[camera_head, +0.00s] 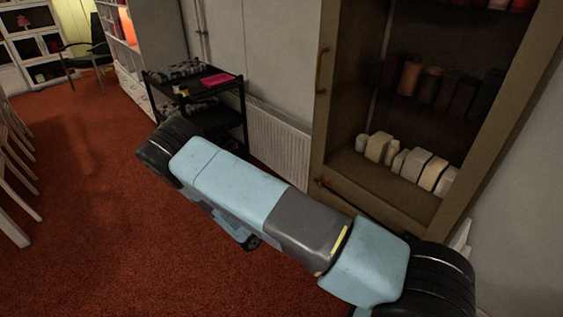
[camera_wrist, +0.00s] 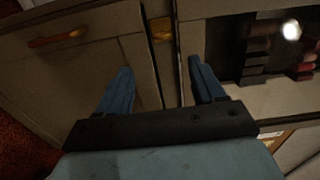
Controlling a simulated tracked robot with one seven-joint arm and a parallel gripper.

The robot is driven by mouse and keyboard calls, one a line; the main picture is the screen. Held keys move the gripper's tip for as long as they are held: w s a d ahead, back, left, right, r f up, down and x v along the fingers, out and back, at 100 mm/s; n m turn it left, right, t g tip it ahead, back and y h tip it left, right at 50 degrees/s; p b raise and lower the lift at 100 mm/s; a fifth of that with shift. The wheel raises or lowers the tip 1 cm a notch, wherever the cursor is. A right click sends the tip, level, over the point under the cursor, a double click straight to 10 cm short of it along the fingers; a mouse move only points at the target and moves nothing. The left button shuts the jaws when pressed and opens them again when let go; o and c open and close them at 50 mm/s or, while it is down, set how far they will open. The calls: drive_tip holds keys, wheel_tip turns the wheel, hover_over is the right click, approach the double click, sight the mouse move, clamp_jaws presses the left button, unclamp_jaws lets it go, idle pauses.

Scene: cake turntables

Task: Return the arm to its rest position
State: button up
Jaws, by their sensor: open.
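My gripper (camera_wrist: 162,82) shows in the wrist view with its two blue fingers spread apart and nothing between them. It is in front of wooden cabinet fronts, with a panel (camera_wrist: 90,65) behind the left finger. The distance to these fronts is unclear. In the head view, my light-blue and grey arm (camera_head: 245,195) stretches from the lower right to the middle left. My gripper's fingers cannot be made out in that view.
A tall wooden cabinet (camera_head: 322,130) with several pale and dark items on its shelves stands at the right. A black cart (camera_head: 238,90) and a radiator (camera_head: 278,138) line the wall behind my arm. Red carpet (camera_head: 90,220) is open at the left, beside white chairs (camera_head: 14,222).

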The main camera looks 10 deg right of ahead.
drive_tip(key=s+d+r+m+g+y, duration=0.2)
drive_tip(key=s+d+r+m+g, duration=0.15)
drive_tip(key=r+m, duration=0.55)
drive_tip(key=s+d+r+m+g+y, duration=0.2)
drive_tip(key=d+r+m+g, duration=0.15)
drive_tip(key=r+m, duration=0.6)
drive_tip(key=s+d+r+m+g+y, duration=0.2)
drive_tip(key=d+r+m+g, duration=0.15)
drive_tip(key=r+m, duration=0.6)
drive_tip(key=s+d+r+m+t+y, duration=0.1)
drive_tip(key=s+r+m+t+y, duration=0.4)
drive_tip(key=s+r+m, duration=1)
drive_tip(key=shift+s+d+r+y, duration=0.3)
drive_tip(key=shift+s+r+y, duration=1.5)
drive_tip(key=shift+s+r, duration=1.6)
drive_tip(key=shift+w+r+t, duration=0.25)
drive_tip(key=shift+w+r, duration=0.25)
